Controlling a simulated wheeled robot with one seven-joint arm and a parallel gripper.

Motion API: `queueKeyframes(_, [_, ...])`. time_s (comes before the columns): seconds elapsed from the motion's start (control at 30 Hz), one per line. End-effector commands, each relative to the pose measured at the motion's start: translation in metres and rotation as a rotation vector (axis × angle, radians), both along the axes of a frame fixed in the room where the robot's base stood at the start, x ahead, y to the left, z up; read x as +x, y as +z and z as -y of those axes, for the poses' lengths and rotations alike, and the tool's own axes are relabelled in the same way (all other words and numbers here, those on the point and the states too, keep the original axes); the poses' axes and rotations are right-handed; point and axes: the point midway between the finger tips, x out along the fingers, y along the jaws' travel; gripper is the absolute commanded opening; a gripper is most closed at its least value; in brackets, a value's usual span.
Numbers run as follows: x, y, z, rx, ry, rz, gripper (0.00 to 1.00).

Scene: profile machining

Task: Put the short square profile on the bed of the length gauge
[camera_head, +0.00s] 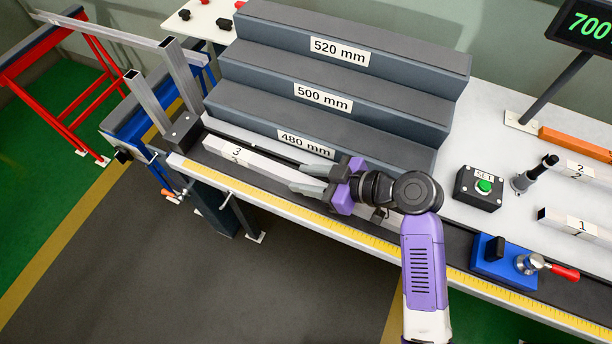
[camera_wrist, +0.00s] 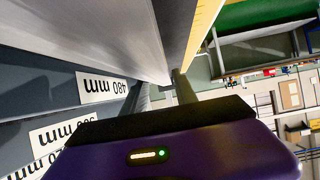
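A light grey square profile marked 3 (camera_head: 255,163) lies lengthwise along the dark bed (camera_head: 214,145) of the length gauge, in front of the grey steps. Its left end is close to the dark end block (camera_head: 182,132). My gripper (camera_head: 304,178) is over the profile's middle, with its two fingers along opposite sides, pointing left. In the wrist view the fingers (camera_wrist: 160,92) show beside the grey profile (camera_wrist: 185,35). I cannot tell whether they press on it. My gripper hides part of the profile, and any small gap beneath the profile cannot be made out.
Steps marked 480, 500 and 520 mm (camera_head: 340,50) rise behind the bed. To the right are a green-button box (camera_head: 479,188), a blue clamp with a red handle (camera_head: 505,262), and profiles marked 1 (camera_head: 570,222) and 2 (camera_head: 577,168). A yellow scale (camera_head: 350,235) runs along the front edge.

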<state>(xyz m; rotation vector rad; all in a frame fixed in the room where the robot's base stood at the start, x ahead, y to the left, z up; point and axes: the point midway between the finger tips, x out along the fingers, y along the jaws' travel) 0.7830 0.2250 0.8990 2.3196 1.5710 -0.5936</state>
Motion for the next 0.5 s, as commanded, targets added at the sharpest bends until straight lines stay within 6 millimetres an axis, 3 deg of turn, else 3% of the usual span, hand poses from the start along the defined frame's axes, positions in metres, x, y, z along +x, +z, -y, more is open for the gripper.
queueKeyframes(0.5, [-0.0028,0.0046,0.009,0.001,-0.002,0.0,0.5])
